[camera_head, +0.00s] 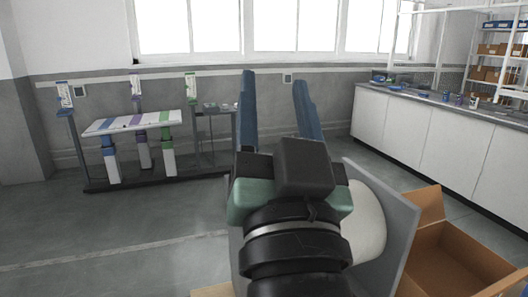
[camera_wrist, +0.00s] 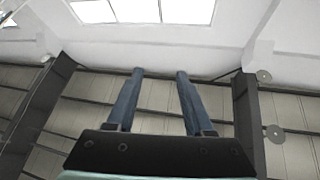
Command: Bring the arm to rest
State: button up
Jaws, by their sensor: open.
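My gripper (camera_head: 275,100) is raised in the middle of the head view, its two blue fingers pointing up and standing well apart. Nothing is between them. In the wrist view my gripper (camera_wrist: 157,100) also shows two parted, empty blue fingers, with the ceiling and a window behind them. The gripper touches nothing. The arm below it fills the lower middle of the head view and hides part of the floor.
A stand with lift columns and a striped board (camera_head: 132,122) is at the left by the wall. A white counter (camera_head: 430,130) with small items runs along the right. An open cardboard box (camera_head: 455,255) is at lower right. The floor (camera_head: 130,225) at left is clear.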

jog(key=s+a+r+n+t+h+p, duration=0.1)
jog(key=s+r+n+t+h+p, duration=0.15)
jog(key=s+r, duration=0.7)
notch_tip(320, 180, up, 13)
jog(key=w+p, duration=0.2)
jog(key=p, duration=1)
jog(key=shift+w+m+t+y, duration=0.3)
jog(key=shift+m+t+y, duration=0.05)
jog(key=shift+y, duration=0.1)
